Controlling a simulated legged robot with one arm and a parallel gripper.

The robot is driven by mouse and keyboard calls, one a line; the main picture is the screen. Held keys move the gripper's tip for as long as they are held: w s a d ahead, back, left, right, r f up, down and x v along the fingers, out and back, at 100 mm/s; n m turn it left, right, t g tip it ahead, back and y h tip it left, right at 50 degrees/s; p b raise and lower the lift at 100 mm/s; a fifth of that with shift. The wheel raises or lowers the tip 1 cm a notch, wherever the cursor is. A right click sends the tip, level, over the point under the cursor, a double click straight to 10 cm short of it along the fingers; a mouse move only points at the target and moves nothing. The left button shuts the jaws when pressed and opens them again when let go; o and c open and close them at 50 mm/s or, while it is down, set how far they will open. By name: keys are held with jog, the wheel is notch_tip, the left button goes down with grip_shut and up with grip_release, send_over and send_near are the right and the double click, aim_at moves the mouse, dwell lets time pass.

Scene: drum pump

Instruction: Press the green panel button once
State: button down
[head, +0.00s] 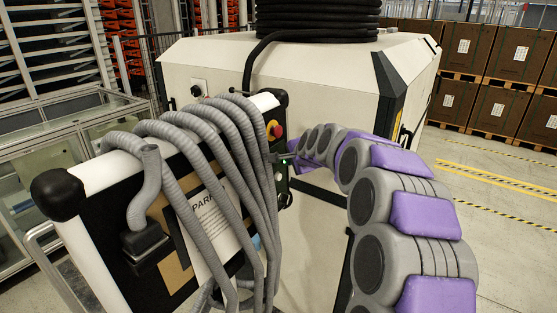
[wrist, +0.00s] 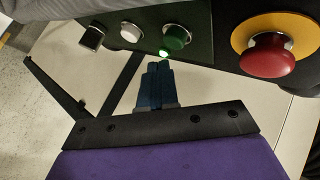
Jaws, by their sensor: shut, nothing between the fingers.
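The green button (wrist: 176,37) sits on a dark control panel (wrist: 205,45) at the top of the wrist view. A bright green glow shows at its lower edge. My gripper (wrist: 158,67) is shut, with its two dark blue fingers together and nothing between them. Its tips are just below the green button in the wrist view; I cannot tell whether they touch it.
A red emergency stop (wrist: 268,55) on a yellow ring is right of the green button. A white button (wrist: 131,32) and a black selector switch (wrist: 91,38) are to its left. Grey hoses (head: 238,125) drape over the cart beside my gripper. Open floor (head: 500,215) lies right.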

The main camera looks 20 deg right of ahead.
jog(key=shift+s+d+r+b, duration=0.1)
jog(key=shift+s+d+b, duration=0.15)
jog(key=shift+s+d, duration=0.55)
jog(key=shift+s+d+r+b, duration=0.1)
jog(key=shift+s+d+b, duration=0.15)
jog(key=shift+s+d, duration=0.55)
jog(key=shift+s+a, duration=0.2)
